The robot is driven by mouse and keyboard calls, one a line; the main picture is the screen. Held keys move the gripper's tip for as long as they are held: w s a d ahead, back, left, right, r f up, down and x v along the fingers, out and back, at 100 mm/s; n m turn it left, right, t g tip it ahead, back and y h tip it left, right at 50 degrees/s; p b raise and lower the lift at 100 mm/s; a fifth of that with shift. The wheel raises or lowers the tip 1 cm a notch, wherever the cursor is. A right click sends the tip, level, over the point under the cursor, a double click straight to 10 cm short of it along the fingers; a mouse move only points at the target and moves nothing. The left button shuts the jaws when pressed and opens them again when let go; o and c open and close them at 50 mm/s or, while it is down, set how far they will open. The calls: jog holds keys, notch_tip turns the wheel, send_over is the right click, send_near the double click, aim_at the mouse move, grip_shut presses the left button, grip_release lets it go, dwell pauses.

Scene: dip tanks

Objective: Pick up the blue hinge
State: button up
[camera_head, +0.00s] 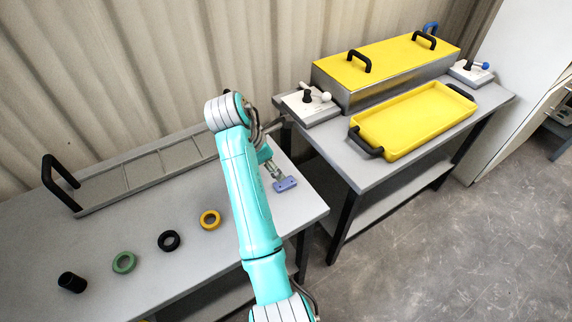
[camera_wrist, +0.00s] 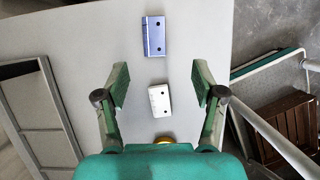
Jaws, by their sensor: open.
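The blue hinge (camera_head: 285,184) lies flat near the right end of the left table. In the wrist view, the blue hinge (camera_wrist: 154,36) is at the top, beyond my fingertips and apart from them. My gripper (camera_wrist: 160,80) is open and empty above the table. A white hinge (camera_wrist: 160,100) lies below, between the two fingers in the picture. In the head view my arm and gripper hide part of that area, so the white hinge is not clear there.
A divided grey tray (camera_head: 125,177) with black handles lies along the wall side. A yellow ring (camera_head: 210,220), black ring (camera_head: 169,241), green ring (camera_head: 124,262) and black cylinder (camera_head: 72,282) line the front. The right table holds a yellow-lidded tank (camera_head: 385,60) and yellow tray (camera_head: 415,120).

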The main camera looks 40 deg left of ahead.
send_near(286, 181)
jog(key=shift+w+d+f, duration=0.2)
jog(key=shift+w+f, duration=0.05)
jog(key=shift+f, duration=0.2)
jog(key=shift+w+d+f, duration=0.25)
jog(key=shift+f, duration=0.25)
jog(key=shift+s+a+x, duration=0.1)
jog(key=shift+x, duration=1.45)
jog(key=shift+s+a+x, duration=0.1)
jog(key=shift+x, duration=1.4)
jog(key=shift+f, duration=0.1)
jog(key=c, duration=1.3)
